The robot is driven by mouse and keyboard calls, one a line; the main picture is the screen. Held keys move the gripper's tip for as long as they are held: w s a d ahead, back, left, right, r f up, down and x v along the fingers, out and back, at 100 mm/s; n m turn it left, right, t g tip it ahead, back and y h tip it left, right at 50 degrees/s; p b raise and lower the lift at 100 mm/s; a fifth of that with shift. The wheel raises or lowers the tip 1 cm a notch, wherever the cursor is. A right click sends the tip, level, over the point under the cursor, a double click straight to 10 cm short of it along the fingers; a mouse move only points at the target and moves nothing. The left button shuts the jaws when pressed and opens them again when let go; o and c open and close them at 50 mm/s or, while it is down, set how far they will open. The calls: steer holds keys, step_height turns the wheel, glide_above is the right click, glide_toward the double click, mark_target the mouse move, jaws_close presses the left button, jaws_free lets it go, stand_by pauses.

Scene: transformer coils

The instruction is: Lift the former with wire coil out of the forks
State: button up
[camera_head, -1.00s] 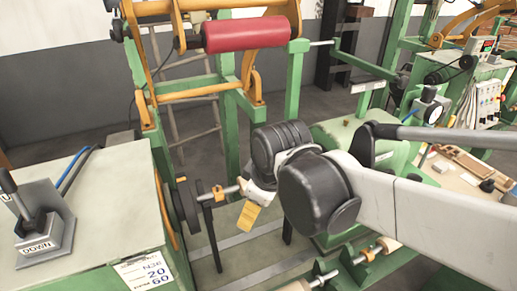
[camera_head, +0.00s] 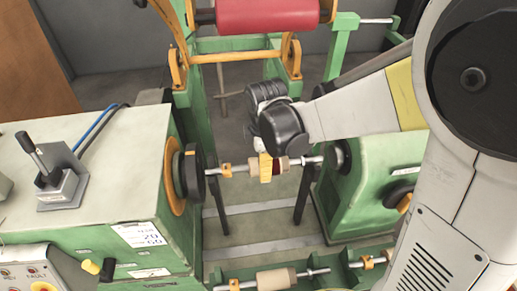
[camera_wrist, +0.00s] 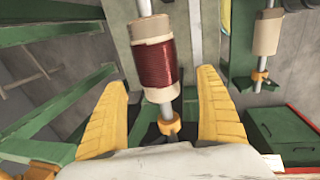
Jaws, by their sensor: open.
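The former with wire coil (camera_wrist: 155,60) is a pale cylinder with dark red wire around its middle, on a metal shaft. In the head view its pale end and some red wire (camera_head: 280,167) show beside my gripper (camera_head: 266,168), which partly hides it. In the wrist view my gripper (camera_wrist: 163,85) is open, with one yellow finger on each side of the former's lower end and gaps between. Two black uprights, seemingly the forks, stand below the shaft, one left (camera_head: 216,205) and one right (camera_head: 302,195). Their contact with the shaft is unclear.
A second former (camera_head: 277,279), without visible wire, lies on a lower shaft in front; it also shows in the wrist view (camera_wrist: 267,32). Green machine housings flank the shaft, left (camera_head: 90,175) and right (camera_head: 375,180). A red roller (camera_head: 262,12) hangs behind.

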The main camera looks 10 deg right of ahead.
steer(key=f, duration=0.2)
steer(key=w+f, duration=0.1)
steer(key=f, duration=0.1)
steer(key=shift+b, duration=0.4)
steer(key=shift+s, duration=0.1)
steer(key=c, duration=1.5)
